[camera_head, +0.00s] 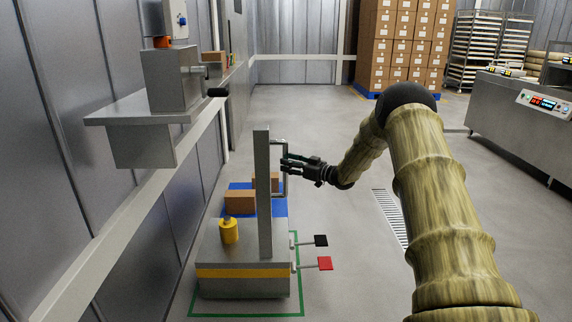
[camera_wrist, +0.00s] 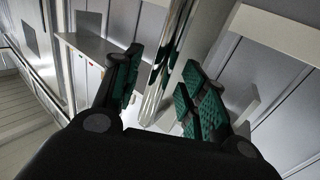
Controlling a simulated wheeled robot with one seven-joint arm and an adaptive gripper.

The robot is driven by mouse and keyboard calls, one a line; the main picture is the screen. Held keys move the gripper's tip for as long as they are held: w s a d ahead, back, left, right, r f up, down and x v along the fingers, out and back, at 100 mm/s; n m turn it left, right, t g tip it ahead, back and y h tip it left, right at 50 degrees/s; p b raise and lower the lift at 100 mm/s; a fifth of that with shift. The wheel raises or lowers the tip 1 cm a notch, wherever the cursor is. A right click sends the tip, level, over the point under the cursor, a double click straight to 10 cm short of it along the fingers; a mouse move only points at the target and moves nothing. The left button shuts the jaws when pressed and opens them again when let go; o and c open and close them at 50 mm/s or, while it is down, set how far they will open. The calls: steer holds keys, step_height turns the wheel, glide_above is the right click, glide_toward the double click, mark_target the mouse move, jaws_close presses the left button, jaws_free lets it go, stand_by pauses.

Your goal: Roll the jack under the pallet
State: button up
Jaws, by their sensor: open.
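The jack (camera_head: 243,282) is a grey block with a yellow stripe, a tall grey mast and a metal loop handle (camera_head: 285,145) on the mast's right side. A black pedal (camera_head: 320,240) and a red pedal (camera_head: 325,263) stick out at its right. A blue pallet (camera_head: 280,207) with brown boxes lies just beyond it, partly hidden by the jack. My gripper (camera_head: 287,163) is open at the handle. In the wrist view a shiny upright bar (camera_wrist: 165,65) of the handle stands between my spread fingers; I cannot tell whether either touches it.
A green outline (camera_head: 250,315) on the floor surrounds the jack. A wall-mounted grey unit (camera_head: 170,80) overhangs at the left. Stacked cartons (camera_head: 400,50) stand at the back, and a steel machine (camera_head: 520,115) at the right. The floor between is mostly clear, with a drain grate (camera_head: 388,212).

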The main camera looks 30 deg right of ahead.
steer(key=shift+x, duration=1.15)
steer(key=shift+d, duration=0.1)
jaws_close()
